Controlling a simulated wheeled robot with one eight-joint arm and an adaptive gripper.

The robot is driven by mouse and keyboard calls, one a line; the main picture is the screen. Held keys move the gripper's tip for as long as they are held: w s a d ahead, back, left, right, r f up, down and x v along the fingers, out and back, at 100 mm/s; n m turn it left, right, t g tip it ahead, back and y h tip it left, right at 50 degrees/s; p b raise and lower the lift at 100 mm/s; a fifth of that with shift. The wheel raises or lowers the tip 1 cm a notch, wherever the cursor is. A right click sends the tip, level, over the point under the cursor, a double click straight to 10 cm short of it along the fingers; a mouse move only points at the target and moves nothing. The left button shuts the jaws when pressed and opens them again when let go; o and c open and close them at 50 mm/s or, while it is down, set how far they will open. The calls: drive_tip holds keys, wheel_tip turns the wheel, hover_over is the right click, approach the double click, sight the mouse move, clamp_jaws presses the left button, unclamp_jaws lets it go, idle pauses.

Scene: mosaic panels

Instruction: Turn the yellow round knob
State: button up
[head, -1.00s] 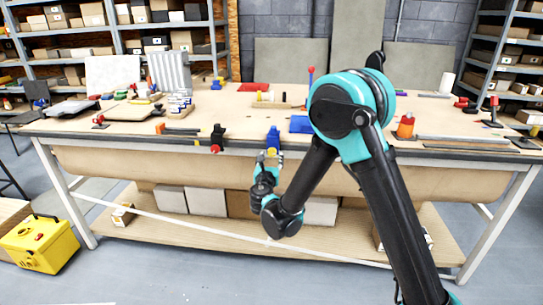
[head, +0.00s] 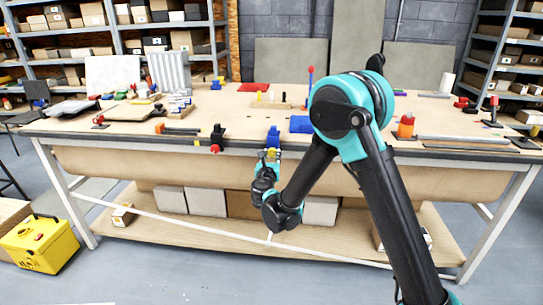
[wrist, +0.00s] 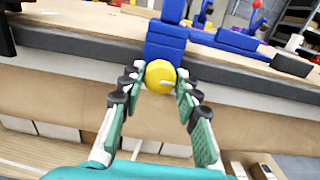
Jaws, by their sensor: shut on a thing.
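The yellow round knob (wrist: 160,76) sits on the front of a blue clamp-like fixture (wrist: 165,42) at the table's front edge. In the head view the knob (head: 271,153) is small, just below the blue fixture (head: 273,137). My gripper (wrist: 161,88) has one finger on each side of the knob, and the fingertips press against it. In the head view my gripper (head: 268,162) reaches up to the knob from below and in front. A small pale bar shows on the knob's face.
The wooden workbench (head: 250,125) carries several tools and parts. A similar black fixture with a red knob (head: 216,148) is on the same edge to the left. A blue block (head: 301,124) lies right of the blue fixture. A yellow case (head: 40,245) stands on the floor at left.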

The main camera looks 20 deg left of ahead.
drive_tip(key=shift+m, duration=0.4)
drive_tip(key=m, duration=0.4)
drive_tip(key=shift+m, duration=0.4)
drive_tip(key=m, duration=1.2)
drive_tip(key=shift+m, duration=0.4)
drive_tip(key=m, duration=0.5)
drive_tip(key=shift+m, duration=0.3)
drive_tip(key=o, duration=1.2)
drive_tip(key=shift+c, duration=0.2)
